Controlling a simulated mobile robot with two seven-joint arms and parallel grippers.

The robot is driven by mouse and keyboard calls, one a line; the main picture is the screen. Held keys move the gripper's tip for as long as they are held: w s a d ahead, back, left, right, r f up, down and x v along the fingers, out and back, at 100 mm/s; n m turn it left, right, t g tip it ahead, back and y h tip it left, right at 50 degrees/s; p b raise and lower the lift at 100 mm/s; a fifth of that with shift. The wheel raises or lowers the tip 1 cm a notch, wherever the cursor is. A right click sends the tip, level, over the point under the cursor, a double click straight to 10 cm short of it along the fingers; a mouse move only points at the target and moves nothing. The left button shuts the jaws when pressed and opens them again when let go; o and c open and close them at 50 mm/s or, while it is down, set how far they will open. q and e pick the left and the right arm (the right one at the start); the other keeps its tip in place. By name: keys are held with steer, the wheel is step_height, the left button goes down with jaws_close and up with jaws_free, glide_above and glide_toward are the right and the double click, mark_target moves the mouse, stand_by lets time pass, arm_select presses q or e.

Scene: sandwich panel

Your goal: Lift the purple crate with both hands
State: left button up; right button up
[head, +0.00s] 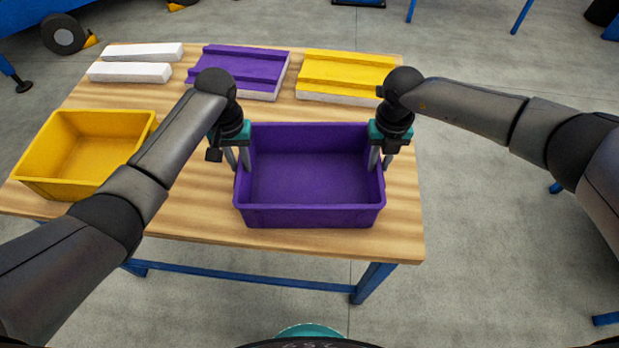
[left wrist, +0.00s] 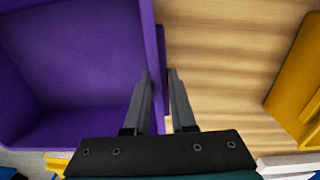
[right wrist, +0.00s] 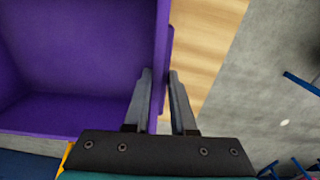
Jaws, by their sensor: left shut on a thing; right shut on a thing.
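The purple crate (head: 312,178) is empty and open at the top, at the front right of the wooden table. I cannot tell whether it touches the tabletop. My left gripper (head: 238,166) is shut on its left wall. In the left wrist view that wall of the crate (left wrist: 154,50) stands between the fingers (left wrist: 160,85). My right gripper (head: 381,162) is shut on the right wall. In the right wrist view that wall of the crate (right wrist: 162,45) lies between the fingers (right wrist: 160,85).
A yellow crate (head: 28,157) stands on the table (head: 190,215) at the left. Behind are a purple panel (head: 235,72), a yellow panel (head: 345,75) and white bars (head: 130,72). The table's front and right edges are near the purple crate.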

arm_select(q)
jaws_close()
arm_select(e)
jaws_close()
arm_select(q)
steer(key=shift+r, duration=0.2)
arm_select(e)
steer(key=shift+r, duration=0.15)
stand_by(0.4)
